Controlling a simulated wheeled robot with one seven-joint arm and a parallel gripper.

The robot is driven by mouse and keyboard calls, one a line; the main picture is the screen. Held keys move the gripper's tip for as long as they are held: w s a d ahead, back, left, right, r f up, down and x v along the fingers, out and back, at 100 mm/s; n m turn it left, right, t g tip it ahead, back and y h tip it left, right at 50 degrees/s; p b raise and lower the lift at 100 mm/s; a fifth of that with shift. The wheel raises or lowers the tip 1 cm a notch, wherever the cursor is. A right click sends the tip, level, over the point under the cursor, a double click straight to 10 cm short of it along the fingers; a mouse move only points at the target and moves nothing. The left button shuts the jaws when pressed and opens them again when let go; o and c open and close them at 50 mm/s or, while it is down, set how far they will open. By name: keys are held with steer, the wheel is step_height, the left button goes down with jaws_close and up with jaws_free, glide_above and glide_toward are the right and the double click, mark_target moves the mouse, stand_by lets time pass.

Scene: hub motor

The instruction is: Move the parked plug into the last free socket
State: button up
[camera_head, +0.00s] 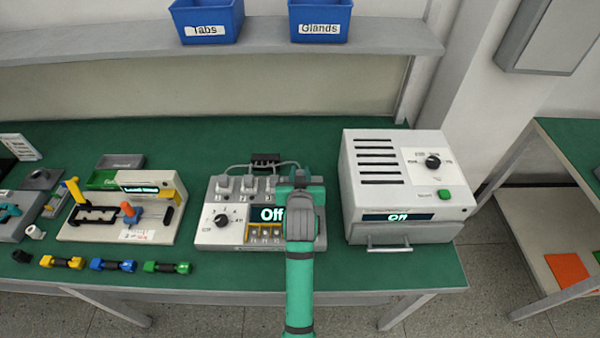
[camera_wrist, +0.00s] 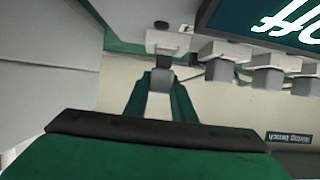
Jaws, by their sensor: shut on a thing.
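The white test unit (camera_head: 212,236) stands on the green bench, with a dial and a screen reading "Off". Grey plugs sit along its back row; the plugs (camera_wrist: 220,68) also show in the wrist view, to the right of my fingers. My gripper (camera_wrist: 161,82) is shut on a grey plug (camera_wrist: 163,62), held between the fingertips. In the head view my gripper (camera_head: 300,180) is over the right part of the unit and hides that end of the row. I cannot tell whether the held plug is seated or clear of the surface beyond it.
A black cable block (camera_head: 265,159) sits behind the unit, with cables running to the plugs. A white slotted box (camera_head: 378,185) with a dial stands close on the right. A beige fixture (camera_head: 160,225) stands on the left. Colored connectors lie along the front left edge.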

steer(key=shift+w+f, duration=0.1)
steer(key=shift+f, duration=0.95)
stand_by(0.6)
steer(key=o, duration=1.1)
steer(key=shift+c, duration=0.2)
steer(key=shift+o, duration=0.4)
steer(key=shift+a, duration=0.1)
steer(key=shift+d, duration=0.2)
steer(key=shift+s+r, duration=0.1)
steer(key=shift+s, duration=0.3)
steer(key=v, duration=1)
steer(key=shift+a+r, duration=0.1)
steer(key=shift+a, duration=0.1)
